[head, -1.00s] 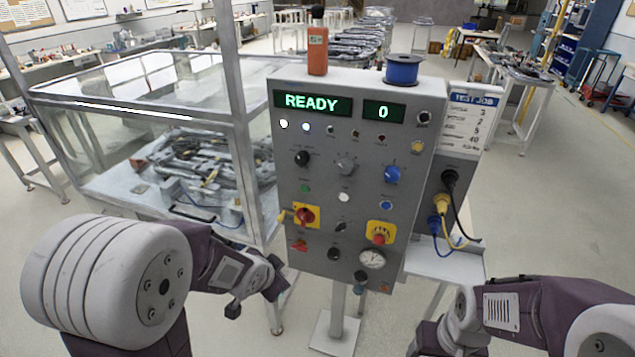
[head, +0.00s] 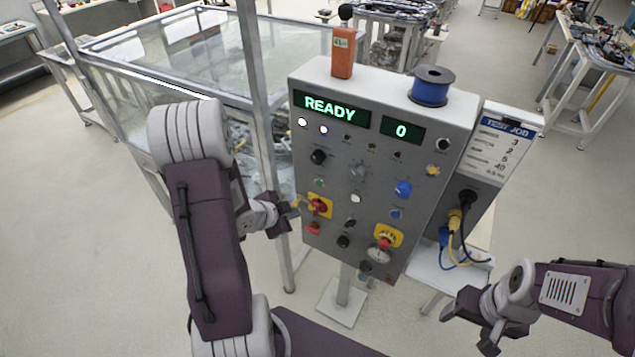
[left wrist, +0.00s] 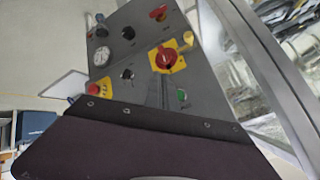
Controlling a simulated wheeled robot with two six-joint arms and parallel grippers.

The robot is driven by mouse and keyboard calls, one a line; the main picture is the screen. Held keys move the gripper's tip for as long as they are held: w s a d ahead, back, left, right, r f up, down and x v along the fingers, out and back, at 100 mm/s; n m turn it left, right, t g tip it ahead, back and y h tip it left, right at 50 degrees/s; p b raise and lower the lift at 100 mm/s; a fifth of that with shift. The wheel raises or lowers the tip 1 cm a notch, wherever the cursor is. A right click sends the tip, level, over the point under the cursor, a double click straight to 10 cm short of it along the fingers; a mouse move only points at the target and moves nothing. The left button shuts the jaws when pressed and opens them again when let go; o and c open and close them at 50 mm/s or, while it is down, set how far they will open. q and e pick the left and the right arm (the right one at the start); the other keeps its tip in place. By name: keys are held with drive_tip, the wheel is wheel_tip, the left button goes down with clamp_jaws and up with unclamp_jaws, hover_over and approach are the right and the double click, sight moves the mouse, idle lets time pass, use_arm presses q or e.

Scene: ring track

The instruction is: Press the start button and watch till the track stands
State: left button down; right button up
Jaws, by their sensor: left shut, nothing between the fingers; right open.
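The grey control panel (head: 375,140) shows READY on its left display (head: 331,108) and 0 on its right display (head: 402,131). A green button (head: 320,183) sits on its left side, above a red switch on a yellow plate (head: 319,206). The green button also shows in the left wrist view (left wrist: 181,95), partly beside my arm. My left gripper (head: 293,213) is shut and empty at the panel's left edge, close to the red switch and below the green button; I cannot tell whether it touches. My right gripper (head: 484,334) is open and empty, low at the right, apart from the panel.
A glazed enclosure (head: 190,50) stands behind my left arm, which hides much of its contents. An orange device (head: 343,53) and a blue spool (head: 430,86) stand on the panel's top. Cables (head: 456,225) hang at its right side above a small shelf.

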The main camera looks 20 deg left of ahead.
sight(319, 183)
use_arm(q)
drive_tip(key=w+d+p, duration=0.1)
drive_tip(key=w, duration=0.8)
drive_tip(key=shift+w+f+p, duration=0.15)
drive_tip(key=shift+w+p, duration=0.2)
drive_tip(key=shift+w, duration=0.05)
use_arm(e)
drive_tip(key=shift+w+d+r, duration=0.15)
drive_tip(key=shift+w+r, duration=0.35)
drive_tip(key=shift+r, duration=0.25)
use_arm(q)
drive_tip(key=shift+s, duration=0.1)
use_arm(e)
drive_tip(key=shift+s, duration=0.1)
use_arm(q)
drive_tip(key=shift+w, duration=0.25)
use_arm(e)
drive_tip(key=shift+r, duration=0.1)
idle(0.4)
use_arm(q)
drive_tip(key=shift+w+d, duration=0.1)
drive_tip(key=shift+w, duration=0.2)
